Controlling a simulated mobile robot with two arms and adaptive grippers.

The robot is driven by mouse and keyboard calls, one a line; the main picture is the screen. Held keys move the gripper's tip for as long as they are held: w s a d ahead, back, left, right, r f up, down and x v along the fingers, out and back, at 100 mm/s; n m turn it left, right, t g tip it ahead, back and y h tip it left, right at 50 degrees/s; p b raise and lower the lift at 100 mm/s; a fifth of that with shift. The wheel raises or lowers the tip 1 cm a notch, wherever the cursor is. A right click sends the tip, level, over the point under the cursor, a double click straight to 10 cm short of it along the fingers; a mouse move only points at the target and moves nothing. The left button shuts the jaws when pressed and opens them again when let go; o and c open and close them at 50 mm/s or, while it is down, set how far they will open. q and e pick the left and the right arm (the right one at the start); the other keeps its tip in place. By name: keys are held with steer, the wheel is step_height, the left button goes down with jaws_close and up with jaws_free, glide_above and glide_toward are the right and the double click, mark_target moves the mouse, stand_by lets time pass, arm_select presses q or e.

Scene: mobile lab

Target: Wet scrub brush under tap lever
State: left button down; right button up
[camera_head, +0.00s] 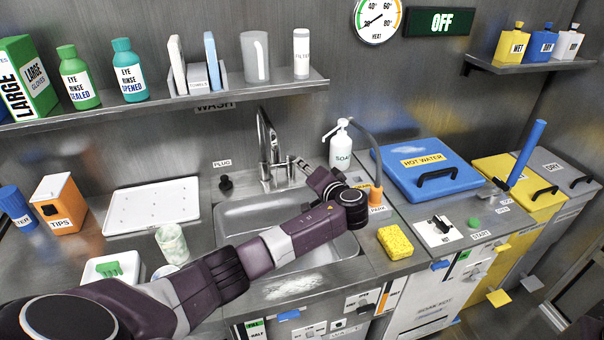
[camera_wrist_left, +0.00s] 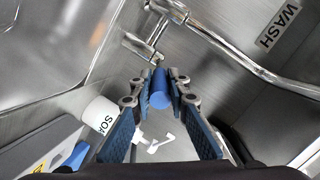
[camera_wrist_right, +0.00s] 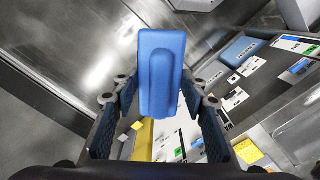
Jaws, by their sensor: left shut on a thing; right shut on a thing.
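The chrome tap (camera_head: 264,145) stands behind the steel sink (camera_head: 235,213). My left arm crosses the sink, and my left gripper (camera_head: 300,164) is beside the tap, partly hidden by my wrist. In the left wrist view, its fingers (camera_wrist_left: 158,80) are shut on a blue cylinder (camera_wrist_left: 160,92), which looks like the end of the tap lever. In the right wrist view, my right gripper (camera_wrist_right: 160,92) is shut on a blue block with a raised ridge (camera_wrist_right: 161,70), which looks like the scrub brush. My right gripper is outside the head view. No running water is visible.
A soap bottle (camera_head: 341,146) and a thin bent pipe (camera_head: 371,150) stand right of the tap. A yellow sponge (camera_head: 395,242) lies on the right counter. A blue hot water lid (camera_head: 420,185) is farther right. A white tray (camera_head: 125,208) lies left of the sink.

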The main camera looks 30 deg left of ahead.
arm_select(q)
steer(key=c, duration=1.8)
jaws_free()
steer(key=shift+c, duration=0.2)
steer(key=v, duration=1.2)
